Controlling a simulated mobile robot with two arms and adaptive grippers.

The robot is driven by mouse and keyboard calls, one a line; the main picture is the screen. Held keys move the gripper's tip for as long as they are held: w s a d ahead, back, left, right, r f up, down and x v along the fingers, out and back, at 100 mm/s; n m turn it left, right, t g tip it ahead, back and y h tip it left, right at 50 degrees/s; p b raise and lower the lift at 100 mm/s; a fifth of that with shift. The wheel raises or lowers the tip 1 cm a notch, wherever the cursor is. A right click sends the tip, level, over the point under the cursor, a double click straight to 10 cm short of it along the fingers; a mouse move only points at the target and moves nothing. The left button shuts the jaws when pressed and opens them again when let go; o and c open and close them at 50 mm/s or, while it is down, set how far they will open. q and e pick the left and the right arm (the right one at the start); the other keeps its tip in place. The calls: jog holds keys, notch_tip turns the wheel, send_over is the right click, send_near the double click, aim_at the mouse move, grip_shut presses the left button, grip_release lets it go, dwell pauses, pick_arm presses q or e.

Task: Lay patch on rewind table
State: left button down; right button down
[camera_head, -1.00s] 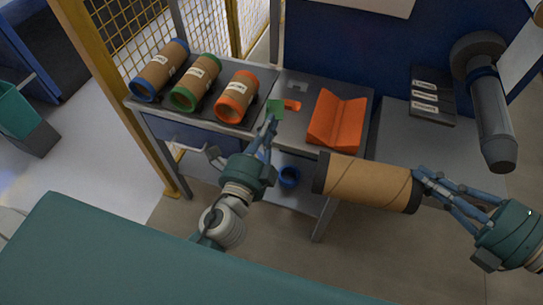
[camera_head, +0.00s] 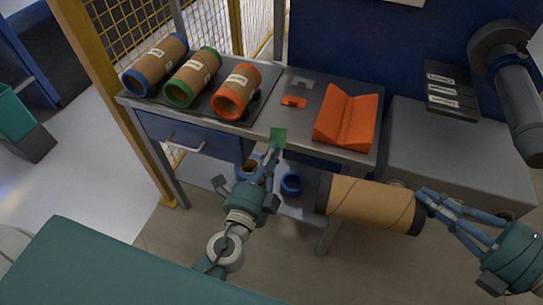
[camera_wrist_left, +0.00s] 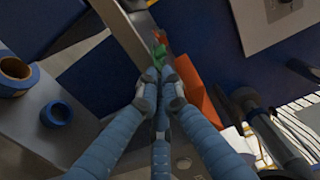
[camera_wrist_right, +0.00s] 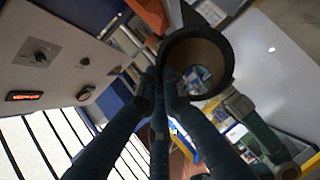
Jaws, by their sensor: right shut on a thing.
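A small green patch (camera_head: 278,136) is at the tips of my left gripper (camera_head: 273,152), by the front edge of the grey table (camera_head: 262,120). In the left wrist view the patch (camera_wrist_left: 159,52) sits at the closed fingertips. My right gripper (camera_head: 424,197) is shut on the end of a large brown roll (camera_head: 370,203) with black end rings, held in front of the table. The right wrist view looks into the roll's open end (camera_wrist_right: 197,62). The table top holds an orange V-shaped cradle (camera_head: 347,120), a small orange piece (camera_head: 294,102) and a small grey piece (camera_head: 301,82).
Brown rolls with blue (camera_head: 157,65), green (camera_head: 194,77) and orange (camera_head: 237,92) ends lie on the table's left. A blue ring (camera_head: 291,183) is on the lower shelf. A grey surface (camera_head: 440,150) stands at right, with a dark labelled tray (camera_head: 452,90).

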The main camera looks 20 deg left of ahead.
pick_arm(q)
jog(key=shift+f+b, duration=0.2)
jog(key=shift+b, duration=0.1)
jog(key=c, duration=1.9)
grip_release()
jog(key=shift+r, duration=0.1)
jog(key=shift+c, duration=0.2)
jog(key=shift+s+r+p, duration=0.1)
jog(key=shift+r+p, duration=0.05)
jog(key=shift+p, duration=0.15)
